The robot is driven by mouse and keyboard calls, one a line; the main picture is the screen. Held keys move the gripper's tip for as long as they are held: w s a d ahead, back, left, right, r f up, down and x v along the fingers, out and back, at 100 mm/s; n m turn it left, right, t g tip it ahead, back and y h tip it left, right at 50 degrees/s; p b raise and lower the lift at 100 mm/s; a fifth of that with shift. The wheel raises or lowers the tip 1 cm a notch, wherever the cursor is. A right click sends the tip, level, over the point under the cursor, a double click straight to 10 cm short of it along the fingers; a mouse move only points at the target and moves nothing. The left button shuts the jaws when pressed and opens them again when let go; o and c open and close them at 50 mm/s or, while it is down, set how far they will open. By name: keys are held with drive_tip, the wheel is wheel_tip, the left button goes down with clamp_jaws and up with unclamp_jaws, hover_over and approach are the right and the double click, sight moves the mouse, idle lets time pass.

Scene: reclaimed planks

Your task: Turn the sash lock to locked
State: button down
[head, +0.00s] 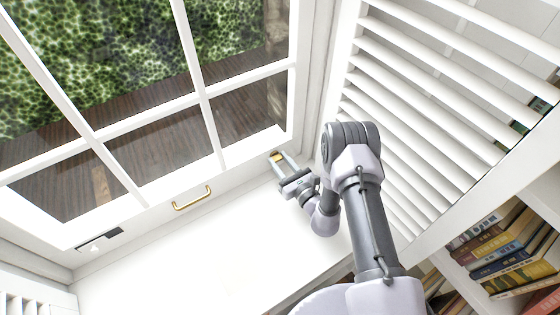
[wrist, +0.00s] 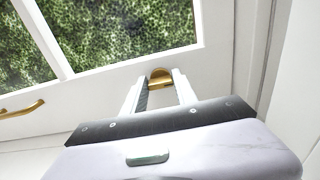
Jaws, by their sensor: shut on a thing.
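The sash lock (wrist: 160,77) is a small brass piece with a rounded top on the white window frame's lower right. It also shows in the head view (head: 276,156), small and partly covered by my gripper. My gripper (wrist: 158,84) is shut on the sash lock, with one pale finger on each side of it. In the head view my gripper (head: 281,160) reaches up and left to the window's lower right corner. The lock's lower part is hidden, and I cannot tell its turn position.
A brass pull handle (head: 192,199) sits on the bottom rail left of the lock. A white louvred shutter (head: 430,110) stands close on the right, beside my arm. Books (head: 510,250) fill a shelf at lower right. The white sill (head: 230,255) is clear.

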drive_tip(key=m, duration=0.4)
drive_tip(key=shift+w+m, duration=0.1)
drive_tip(key=shift+m, duration=0.3)
drive_tip(key=m, duration=0.4)
drive_tip(key=shift+d+m+b, duration=0.15)
drive_tip(key=shift+m+b, duration=0.15)
drive_tip(key=shift+b, duration=0.1)
drive_tip(key=m, duration=0.4)
drive_tip(key=shift+w+m, duration=0.1)
drive_tip(key=shift+m, duration=0.2)
drive_tip(key=shift+f+m, duration=0.1)
drive_tip(key=shift+m, duration=1.8)
drive_tip(key=c, duration=1)
unclamp_jaws()
drive_tip(key=shift+o, duration=0.2)
